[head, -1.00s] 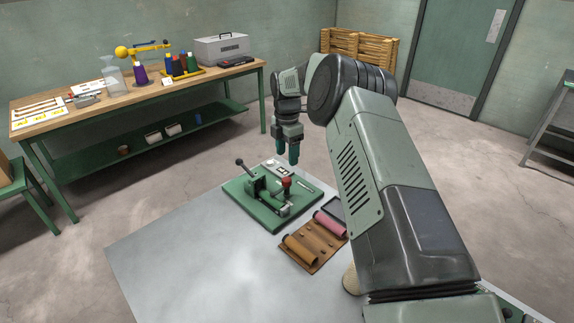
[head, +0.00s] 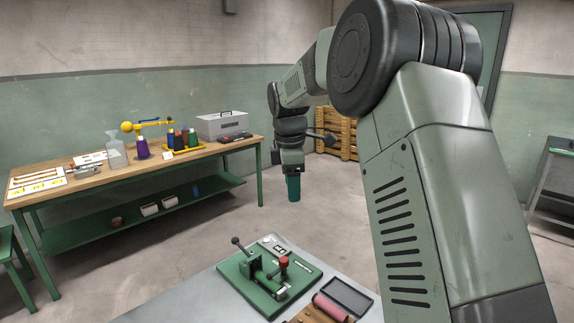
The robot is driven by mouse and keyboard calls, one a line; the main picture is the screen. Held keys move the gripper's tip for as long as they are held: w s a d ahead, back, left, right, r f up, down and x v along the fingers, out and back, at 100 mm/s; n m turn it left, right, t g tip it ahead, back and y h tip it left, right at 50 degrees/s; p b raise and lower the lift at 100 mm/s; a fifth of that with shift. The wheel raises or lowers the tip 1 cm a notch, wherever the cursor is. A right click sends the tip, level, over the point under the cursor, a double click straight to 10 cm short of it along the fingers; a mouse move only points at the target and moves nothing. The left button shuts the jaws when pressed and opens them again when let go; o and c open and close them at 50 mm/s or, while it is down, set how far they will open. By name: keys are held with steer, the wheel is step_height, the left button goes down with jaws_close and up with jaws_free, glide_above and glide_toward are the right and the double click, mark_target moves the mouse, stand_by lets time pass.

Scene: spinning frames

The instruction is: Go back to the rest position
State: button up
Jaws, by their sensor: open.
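My gripper (head: 293,188) hangs pointing down in the head view, above and beyond the far edge of the grey table in the picture. Its teal fingers are seen nearly edge-on, one mostly covering the other. It is open, and nothing shows held in it. It is apart from the green fixture (head: 247,284) on the table below, which carries a black-knobbed lever and a red-topped part. My arm fills the right side of the view and hides part of the room.
A brown holder (head: 303,316) with a pink roll (head: 331,307) and a dark tray (head: 347,296) lie beside the fixture. A wooden bench (head: 100,182) with bottles, cones and a grey toolbox (head: 221,125) stands at the left. Wooden crates (head: 338,135) stand behind. Open floor lies between.

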steer(key=s+d+r+m+t, duration=0.1)
steer(key=s+d+r+m, duration=0.35)
steer(key=s+r, duration=0.5)
steer(key=s+d+m+t, duration=0.1)
steer(key=s+m, duration=0.6)
steer(key=s, duration=0.7)
steer(key=s+d+f+m+t, duration=0.1)
steer(key=s+d+m, duration=0.3)
steer(key=s, duration=0.9)
steer(key=m, duration=0.3)
steer(key=shift+s+d+t+y, duration=0.2)
steer(key=shift+s+t+y, duration=0.1)
steer(key=shift+s+t, duration=0.1)
